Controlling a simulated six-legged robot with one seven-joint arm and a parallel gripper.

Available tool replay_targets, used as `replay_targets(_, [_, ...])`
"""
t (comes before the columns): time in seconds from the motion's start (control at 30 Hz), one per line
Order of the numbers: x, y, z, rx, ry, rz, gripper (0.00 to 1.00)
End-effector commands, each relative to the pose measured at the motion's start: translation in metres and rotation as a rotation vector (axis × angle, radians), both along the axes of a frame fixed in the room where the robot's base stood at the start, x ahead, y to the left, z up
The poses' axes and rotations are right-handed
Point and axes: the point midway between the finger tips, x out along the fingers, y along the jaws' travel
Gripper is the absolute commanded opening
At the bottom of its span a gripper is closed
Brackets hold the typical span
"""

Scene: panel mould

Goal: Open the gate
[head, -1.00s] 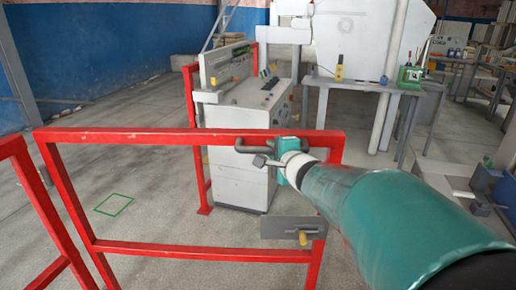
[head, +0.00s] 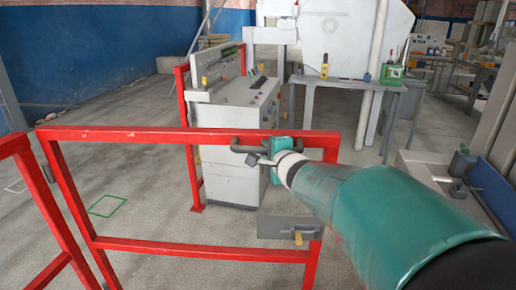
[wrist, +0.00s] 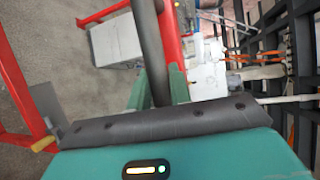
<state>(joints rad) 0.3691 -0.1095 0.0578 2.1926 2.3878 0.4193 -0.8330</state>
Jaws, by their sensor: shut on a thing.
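The gate (head: 180,253) is a red tube frame that stands across the lower half of the head view. A dark bar handle (head: 246,149) is fixed along its top rail, toward the right end. My gripper (head: 270,150) is shut on this handle; my teal arm comes in from the lower right. In the wrist view, the dark handle (wrist: 149,45) runs between the two green fingers of my gripper (wrist: 158,88). A grey plate with a yellow knob (head: 297,237) sits at the gate's lower right. The exact finger contact is partly hidden in the head view.
A red fence section (head: 22,165) stands at the left. Behind the gate are a grey control console (head: 232,130) and a table (head: 345,83) with small devices. A green square outline (head: 108,206) marks open floor at left.

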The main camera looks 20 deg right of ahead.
Motion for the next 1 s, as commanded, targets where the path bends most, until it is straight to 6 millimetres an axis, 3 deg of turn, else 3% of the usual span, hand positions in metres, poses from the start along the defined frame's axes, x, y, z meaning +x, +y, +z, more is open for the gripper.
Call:
replay_targets(0.6, [0.0042, 0.0007, 0.0028, -0.002, -0.006, 0.003, 0.00])
replay_targets(0.63, [0.0041, 0.0008, 0.0029, -0.002, -0.006, 0.003, 0.22])
replay_targets(0.73, [0.0035, 0.0009, 0.0028, -0.002, -0.006, 0.002, 0.41])
replay_targets(1.0, [0.0018, 0.0010, 0.0022, -0.001, -0.005, 0.001, 0.41])
